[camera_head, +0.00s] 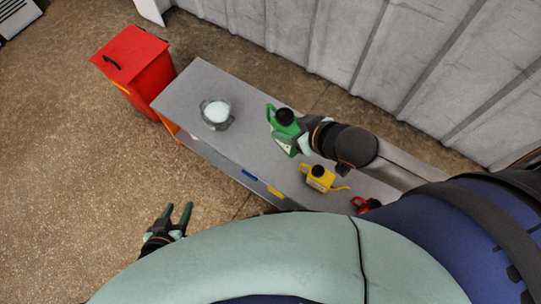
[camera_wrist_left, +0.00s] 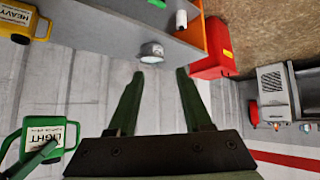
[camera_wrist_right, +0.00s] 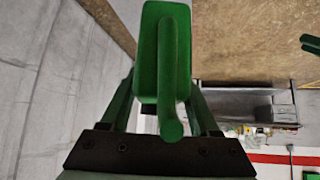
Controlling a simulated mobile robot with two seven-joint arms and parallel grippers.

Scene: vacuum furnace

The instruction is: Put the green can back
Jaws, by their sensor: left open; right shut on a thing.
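The green can (camera_head: 284,130) has a black cap and a white label and is over the grey table (camera_head: 180,88) in the head view. My right gripper (camera_head: 302,138) is shut on it. In the right wrist view the green can (camera_wrist_right: 165,60) fills the space between the fingers. In the left wrist view the green can (camera_wrist_left: 45,137) shows its LIGHT label. I cannot tell whether it touches the tabletop. My left gripper (camera_head: 178,216) is open and empty, off the table's near side; its spread fingers show in the left wrist view (camera_wrist_left: 158,95).
A yellow can (camera_head: 320,178) labelled HEAVY and a red can (camera_head: 366,204) stand on the table's right part. A round metal pot (camera_head: 215,114) stands left of the green can. A red bin (camera_head: 137,72) stands at the table's left end. A grey wall (camera_head: 330,40) runs behind.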

